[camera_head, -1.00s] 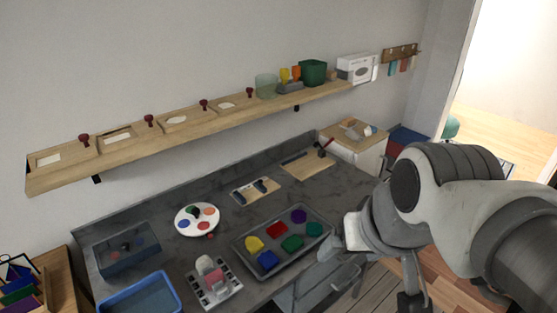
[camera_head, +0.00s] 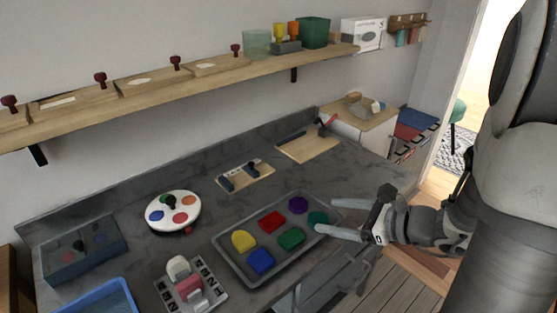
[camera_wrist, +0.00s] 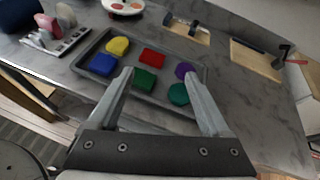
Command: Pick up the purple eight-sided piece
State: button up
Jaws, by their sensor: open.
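The purple eight-sided piece (camera_head: 298,205) lies at the far right corner of a grey tray (camera_head: 226,259) on the dark counter. It also shows in the wrist view (camera_wrist: 184,70), beyond the right fingertip. My gripper (camera_head: 333,219) is open and empty, at the right end of the tray, its fingers pointing left. In the wrist view my gripper (camera_wrist: 161,78) has its two fingers wide apart. A teal piece (camera_head: 318,219) lies close to the purple one, beside the fingers. Whether a finger touches the teal piece, I cannot tell.
The tray also holds red (camera_head: 272,222), green (camera_head: 291,238), blue (camera_head: 260,261) and yellow (camera_head: 243,240) pieces. A white paint palette (camera_head: 173,212) and a stamp set (camera_head: 190,286) stand to the left. Boards (camera_head: 308,146) lie behind. A wooden shelf (camera_head: 200,79) runs above the counter.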

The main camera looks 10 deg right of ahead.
jog(key=w+d+f+m+t+h+b, duration=0.1)
jog(key=w+d+f+m+t+h, duration=0.1)
jog(key=d+f+m, duration=0.25)
jog(key=b, duration=0.3)
send_near(298, 203)
jog(key=x, duration=0.3)
jog(key=shift+w+a+n, duration=0.1)
jog(key=shift+w+n, duration=0.05)
jog(key=shift+n, duration=0.1)
jog(key=b+x, duration=0.1)
jog(key=x, duration=0.4)
jog(key=shift+f, duration=0.2)
jog(key=c, duration=1.2)
jog(key=shift+r, duration=0.15)
